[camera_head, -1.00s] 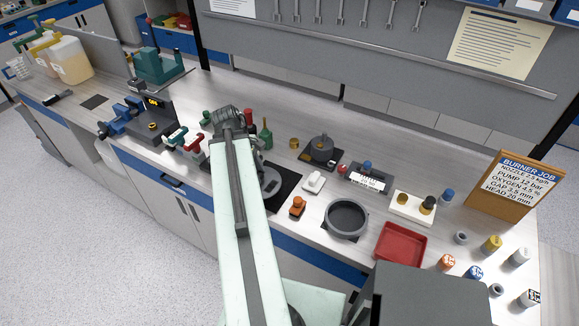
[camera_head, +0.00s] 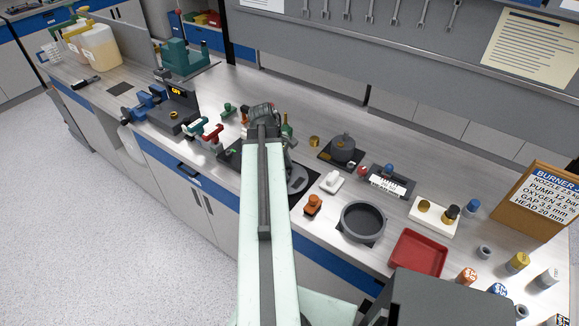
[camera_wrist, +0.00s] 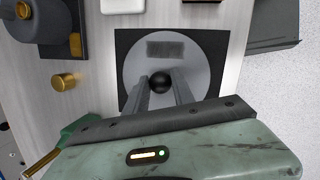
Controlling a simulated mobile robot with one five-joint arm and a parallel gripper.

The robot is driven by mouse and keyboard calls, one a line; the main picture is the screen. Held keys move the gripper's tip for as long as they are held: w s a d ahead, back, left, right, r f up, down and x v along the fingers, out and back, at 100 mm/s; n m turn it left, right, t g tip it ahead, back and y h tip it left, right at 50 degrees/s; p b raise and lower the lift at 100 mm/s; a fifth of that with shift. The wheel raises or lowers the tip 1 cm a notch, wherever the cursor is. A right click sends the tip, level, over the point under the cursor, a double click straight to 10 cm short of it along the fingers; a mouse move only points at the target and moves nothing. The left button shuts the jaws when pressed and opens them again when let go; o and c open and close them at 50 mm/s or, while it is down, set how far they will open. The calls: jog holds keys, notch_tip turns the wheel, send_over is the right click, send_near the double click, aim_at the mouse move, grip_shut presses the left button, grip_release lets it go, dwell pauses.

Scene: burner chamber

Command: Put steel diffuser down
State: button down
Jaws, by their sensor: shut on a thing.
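The steel diffuser (camera_wrist: 190,72) looks like a round grey disc with a dark patch and a black ball knob at its middle. In the wrist view it lies within the outline of a square black mat (camera_wrist: 222,38). My gripper (camera_wrist: 162,84) has its two fingers closed at the black knob. In the head view the disc (camera_head: 298,181) shows just right of my arm, over the black mat (camera_head: 312,190), partly hidden by the arm. I cannot tell whether the disc touches the mat or is slightly above it.
A brass cylinder (camera_head: 314,141), a white block (camera_head: 332,181) and an orange-topped piece (camera_head: 313,205) stand close by on the right. A round grey dish (camera_head: 363,221) and a red tray (camera_head: 418,254) lie further right. Red and teal clamps (camera_head: 207,132) stand left.

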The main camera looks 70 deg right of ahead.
jog(key=shift+f, duration=0.15)
jog(key=c, duration=1.1)
grip_release()
jog(key=shift+s, duration=0.1)
jog(key=shift+o, duration=0.2)
jog(key=p+v, duration=1.1)
jog(key=v, duration=0.1)
jog(key=shift+r+p, duration=0.25)
jog(key=shift+p, duration=0.1)
